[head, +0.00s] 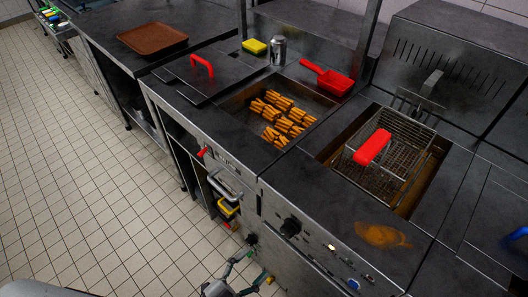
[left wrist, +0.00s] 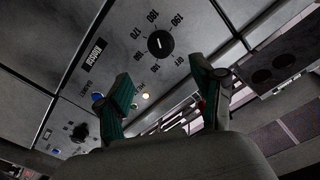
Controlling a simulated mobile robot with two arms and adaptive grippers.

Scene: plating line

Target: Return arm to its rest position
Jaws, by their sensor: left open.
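My left gripper (head: 258,266) is at the bottom of the head view, low in front of the fryer's front panel. In the left wrist view its two green-padded fingers (left wrist: 172,82) are spread apart with nothing between them. Beyond them is the panel with a black temperature dial (left wrist: 161,42), a blue button and a lit lamp. I cannot tell how far the fingers are from the panel. My right gripper does not show.
The fryer counter holds a wire basket (head: 398,160) with a red handle, a pan of fries (head: 284,115), a red scoop (head: 333,80), a yellow sponge (head: 255,46) and a can (head: 278,51). A brown tray (head: 152,39) lies farther left. The tiled floor (head: 85,160) at left is clear.

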